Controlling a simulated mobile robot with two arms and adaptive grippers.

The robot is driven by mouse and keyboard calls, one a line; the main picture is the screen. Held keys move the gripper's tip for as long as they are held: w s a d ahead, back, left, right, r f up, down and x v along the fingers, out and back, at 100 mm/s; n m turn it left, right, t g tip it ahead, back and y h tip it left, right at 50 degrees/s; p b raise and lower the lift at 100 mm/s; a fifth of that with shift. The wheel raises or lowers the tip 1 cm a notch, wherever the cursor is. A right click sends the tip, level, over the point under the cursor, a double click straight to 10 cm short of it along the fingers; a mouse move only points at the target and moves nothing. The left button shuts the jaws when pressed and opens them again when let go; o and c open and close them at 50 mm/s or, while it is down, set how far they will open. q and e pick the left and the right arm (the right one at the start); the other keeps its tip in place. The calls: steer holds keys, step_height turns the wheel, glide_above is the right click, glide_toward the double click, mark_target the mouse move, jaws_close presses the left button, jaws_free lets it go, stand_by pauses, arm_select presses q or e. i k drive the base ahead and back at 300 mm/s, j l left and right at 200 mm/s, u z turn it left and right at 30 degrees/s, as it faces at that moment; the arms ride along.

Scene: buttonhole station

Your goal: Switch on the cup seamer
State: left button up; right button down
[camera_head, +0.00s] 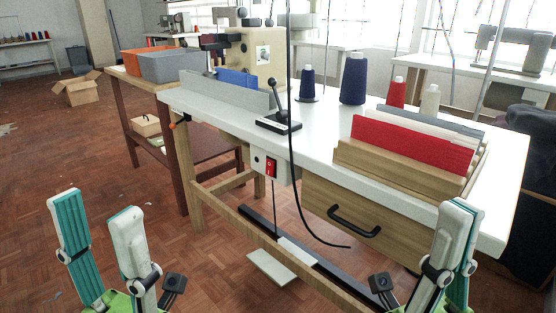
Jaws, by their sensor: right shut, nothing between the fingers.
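A red rocker switch (271,168) sits on a small pale box (259,163) under the front edge of the white-topped work table (320,148). Which way the rocker is pressed is too small to tell. A cream machine body (258,52), probably the cup seamer, stands at the table's far left end, partly hidden by a grey panel. My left gripper (94,204) is open and empty at the lower left, well away from the switch. My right gripper (456,207) is shut and empty at the lower right, in front of the table's right end.
A wooden drawer with a black handle (353,222) is right of the switch. A black cable (291,130) hangs down in front of the table near the switch. A black lever (276,100), thread cones (353,78) and a wooden rack (390,166) stand on top.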

mark_target(270, 164)
steer(key=i+j+z, duration=0.15)
steer(key=j+z, duration=0.25)
steer(key=i+j+z, duration=0.15)
steer(key=j+z, duration=0.3)
